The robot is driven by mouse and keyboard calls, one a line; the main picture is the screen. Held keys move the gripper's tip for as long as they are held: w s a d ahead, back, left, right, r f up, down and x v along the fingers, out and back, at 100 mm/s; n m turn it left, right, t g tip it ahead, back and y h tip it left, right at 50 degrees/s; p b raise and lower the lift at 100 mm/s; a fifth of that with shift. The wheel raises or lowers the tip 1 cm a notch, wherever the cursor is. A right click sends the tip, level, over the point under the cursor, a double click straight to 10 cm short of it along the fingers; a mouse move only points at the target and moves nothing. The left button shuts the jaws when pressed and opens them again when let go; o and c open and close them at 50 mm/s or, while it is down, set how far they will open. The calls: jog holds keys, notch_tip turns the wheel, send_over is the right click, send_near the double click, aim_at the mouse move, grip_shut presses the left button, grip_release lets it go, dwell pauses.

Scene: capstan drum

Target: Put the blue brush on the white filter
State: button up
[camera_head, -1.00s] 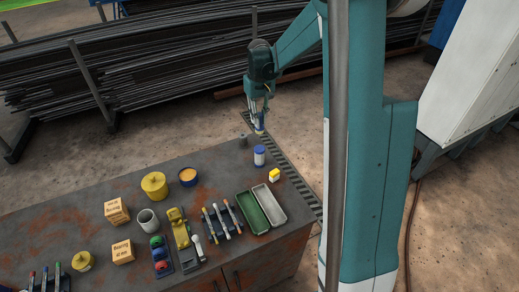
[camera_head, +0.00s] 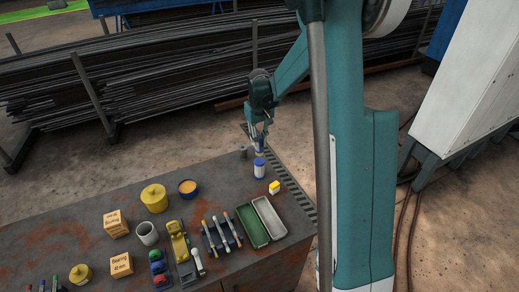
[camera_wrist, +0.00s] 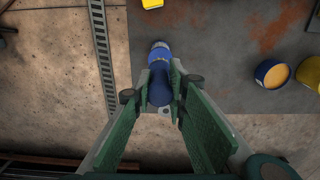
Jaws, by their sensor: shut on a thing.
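My gripper (camera_head: 261,141) is shut on the blue brush (camera_wrist: 159,88), whose dark blue body lies between the green fingers in the wrist view. In the head view the brush hangs low, its lower end at the top of the white filter (camera_head: 259,172). The filter is an upright white cylinder with a blue upper part, standing on the bench near its far right corner. I cannot tell whether brush and filter touch. In the wrist view, a blue and pale round part shows just beyond the brush, and most of the filter is hidden.
The rusty grey bench (camera_head: 80,215) also holds a small grey cylinder (camera_head: 243,152) close by, a yellow and white block (camera_head: 274,187), an orange-topped tub (camera_head: 188,188), a yellow canister (camera_head: 154,198) and a green tray (camera_head: 252,226). A slotted strip runs along its right edge.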

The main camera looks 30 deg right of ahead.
jog(key=shift+f, duration=2.05)
jog(key=shift+f, duration=0.15)
jog(key=o, duration=0.9)
notch_tip(320, 180, up, 12)
jog(key=shift+r, duration=0.15)
jog(key=shift+a+r, duration=0.1)
